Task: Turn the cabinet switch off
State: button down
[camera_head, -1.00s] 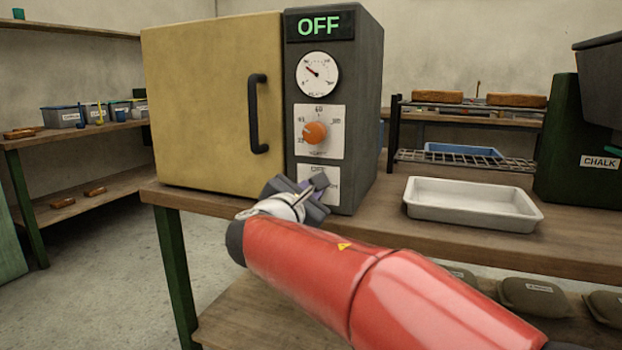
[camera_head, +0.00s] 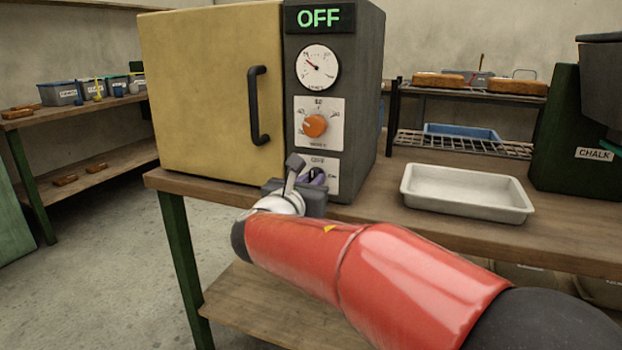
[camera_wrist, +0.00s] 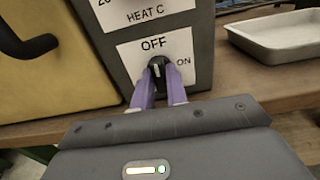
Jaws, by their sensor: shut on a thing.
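The cabinet (camera_head: 215,95) has a yellow door and a dark control panel, and stands on a wooden bench. Its display (camera_head: 319,18) reads OFF in green. The black switch knob (camera_wrist: 157,68) sits on a white plate marked OFF at the top and ON at the right. In the wrist view the knob points roughly up toward OFF. My gripper (camera_wrist: 158,82) has purple fingers closed on the knob, one on each side. In the head view my gripper (camera_head: 313,178) is at the panel's lower plate and hides part of it.
Above the switch are an orange heat dial (camera_head: 315,126) and a round gauge (camera_head: 317,68). A black door handle (camera_head: 258,106) sticks out to the left. A white tray (camera_head: 467,212) lies on the bench to the right. Bare bench (camera_head: 370,205) lies between.

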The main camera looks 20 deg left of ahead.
dwell(0.3)
jog(key=c, duration=1.4)
grip_release()
jog(key=s, duration=0.7)
jog(key=shift+s+a+b, duration=0.3)
jog(key=shift+s+b, duration=0.1)
